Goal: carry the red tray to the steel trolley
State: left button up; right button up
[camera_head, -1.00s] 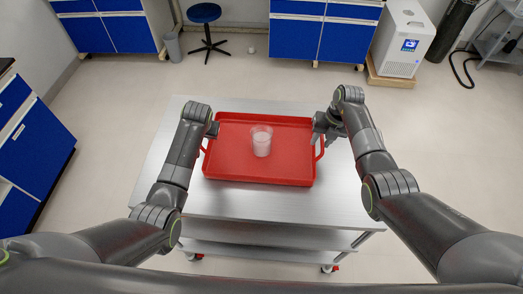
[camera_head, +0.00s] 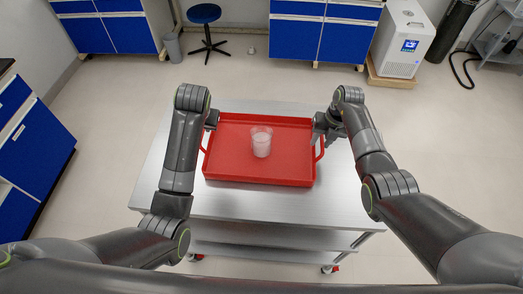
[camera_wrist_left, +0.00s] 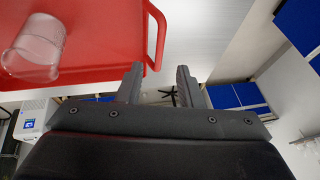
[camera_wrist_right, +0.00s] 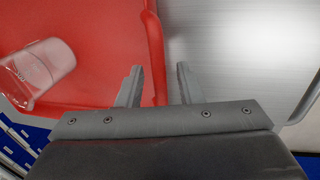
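The red tray (camera_head: 225,165) lies flat on the steel trolley (camera_head: 260,205), with a clear cup of pale contents (camera_head: 261,145) standing in it. The cup also shows in the left wrist view (camera_wrist_left: 38,48) and the right wrist view (camera_wrist_right: 38,68). My left gripper (camera_wrist_left: 160,68) is open at the tray's left handle (camera_wrist_left: 160,30); the handle lies just off the fingertips, in line with the gap. My right gripper (camera_wrist_right: 156,70) is open at the tray's right side, with the red handle edge (camera_wrist_right: 154,45) between its fingers. In the head view my wrists partly hide both fingers.
Bare trolley top (camera_head: 345,190) surrounds the tray. Blue cabinets (camera_head: 325,35) stand at the back and left. A stool (camera_head: 205,25), a grey bin (camera_head: 173,46) and a white unit (camera_head: 405,40) stand behind. The floor around the trolley is clear.

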jog(key=shift+r, duration=0.25)
pick_arm(q)
jog(key=shift+s+d+r, duration=0.1)
jog(key=shift+s+r, duration=0.15)
jog(key=shift+r, duration=0.3)
pick_arm(e)
notch_tip(320, 180, up, 11)
jog(key=d, duration=0.2)
jog(key=shift+d+r, duration=0.15)
